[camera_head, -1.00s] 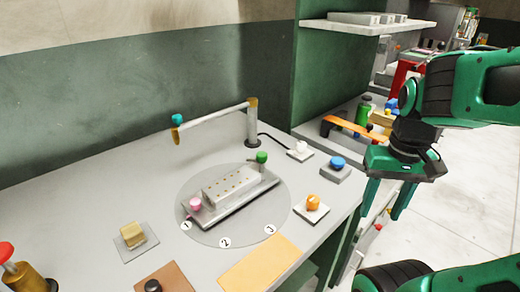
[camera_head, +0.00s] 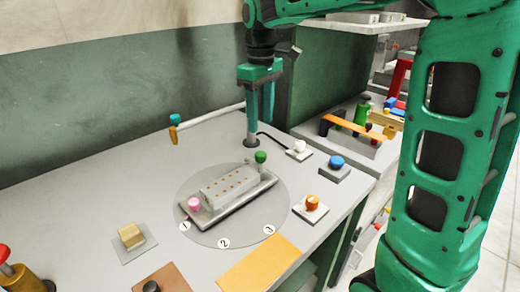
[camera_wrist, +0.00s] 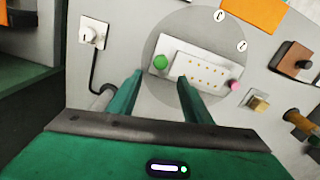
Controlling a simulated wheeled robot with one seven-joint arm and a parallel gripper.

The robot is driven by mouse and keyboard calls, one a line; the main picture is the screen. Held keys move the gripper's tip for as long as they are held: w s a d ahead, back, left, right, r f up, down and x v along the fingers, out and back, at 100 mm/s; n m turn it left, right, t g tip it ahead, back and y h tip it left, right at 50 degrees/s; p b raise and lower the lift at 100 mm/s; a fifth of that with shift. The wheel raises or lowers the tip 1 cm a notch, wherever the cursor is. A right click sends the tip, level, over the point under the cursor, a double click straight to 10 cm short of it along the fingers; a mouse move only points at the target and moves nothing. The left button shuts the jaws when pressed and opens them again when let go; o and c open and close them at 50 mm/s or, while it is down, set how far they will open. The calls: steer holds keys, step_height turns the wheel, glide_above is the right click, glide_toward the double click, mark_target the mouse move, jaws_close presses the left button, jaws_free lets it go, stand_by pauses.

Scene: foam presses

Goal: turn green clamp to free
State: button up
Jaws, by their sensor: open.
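The green clamp (camera_head: 261,157) is a round green knob at the far right end of the grey mould block (camera_head: 228,188), which sits on a round plate (camera_head: 205,237) on the bench. In the wrist view the green clamp (camera_wrist: 161,62) shows just beyond my fingertips, between their lines. A pink knob (camera_head: 193,203) is at the block's other end. My gripper (camera_head: 262,140) is open and empty, pointing down, above and behind the green clamp near the post. The wrist view shows the two fingers (camera_wrist: 160,75) apart. I see no contact with the clamp.
A horizontal arm with a teal knob (camera_head: 175,119) runs from the post behind the plate. White (camera_head: 299,147), blue (camera_head: 336,162) and orange (camera_head: 312,202) knobs stand to the right. A yellow block (camera_head: 130,236) is at the left. The plate's front is clear.

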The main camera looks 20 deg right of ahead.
mark_target(260, 153)
step_height(260, 153, down, 10)
steer(key=shift+f, duration=0.25)
stand_by(0.3)
